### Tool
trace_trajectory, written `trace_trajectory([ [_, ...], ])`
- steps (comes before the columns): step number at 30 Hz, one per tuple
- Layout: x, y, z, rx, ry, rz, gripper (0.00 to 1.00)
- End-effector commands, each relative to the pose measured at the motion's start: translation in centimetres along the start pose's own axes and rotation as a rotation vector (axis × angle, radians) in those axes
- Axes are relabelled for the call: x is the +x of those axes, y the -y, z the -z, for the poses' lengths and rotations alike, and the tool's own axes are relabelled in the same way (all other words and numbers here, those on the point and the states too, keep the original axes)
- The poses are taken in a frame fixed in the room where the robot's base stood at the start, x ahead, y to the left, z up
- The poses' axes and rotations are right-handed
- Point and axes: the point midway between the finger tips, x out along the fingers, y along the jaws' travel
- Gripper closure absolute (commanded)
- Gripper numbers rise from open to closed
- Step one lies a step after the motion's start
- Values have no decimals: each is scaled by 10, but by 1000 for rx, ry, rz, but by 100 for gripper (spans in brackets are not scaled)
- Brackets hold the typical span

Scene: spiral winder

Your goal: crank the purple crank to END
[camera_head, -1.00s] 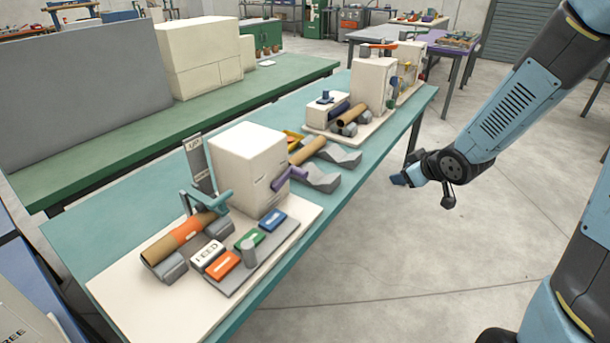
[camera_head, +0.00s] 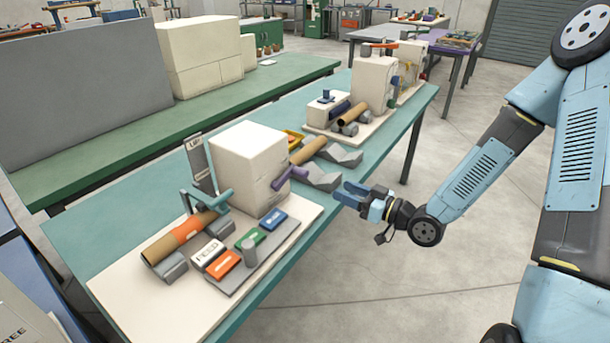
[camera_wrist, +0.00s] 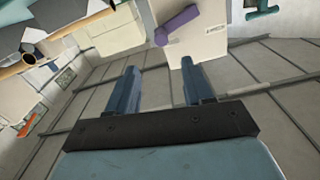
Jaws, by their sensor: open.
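The purple crank (camera_head: 289,177) sticks out from the right side of the white winder box (camera_head: 246,160) on the near bench. In the wrist view the purple crank (camera_wrist: 176,27) shows ahead, at the top, slanted across the white box face (camera_wrist: 205,38). My gripper (camera_head: 348,192) is at the bench's right edge, to the right of the crank and apart from it. Its two blue fingers (camera_wrist: 160,80) are spread with nothing between them. A small label on the box face is too small to read.
Orange, green and blue blocks (camera_head: 249,240) and a white FEED block (camera_head: 208,255) lie in front of the box. Grey V-shaped supports (camera_head: 322,178) stand behind the crank. A second machine (camera_head: 372,85) is further back. Open floor lies right of the bench (camera_head: 400,130).

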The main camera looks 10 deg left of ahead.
Motion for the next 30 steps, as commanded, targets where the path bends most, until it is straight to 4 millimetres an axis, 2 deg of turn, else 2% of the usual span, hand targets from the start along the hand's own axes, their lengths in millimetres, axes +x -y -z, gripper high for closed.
trace_trajectory([
  [5, 18, 1, 0, 0, -4, 4, 49],
  [21, 109, 1, 1, 0, -3, 2, 49],
  [30, 134, 0, 1, 0, -2, 0, 49],
])
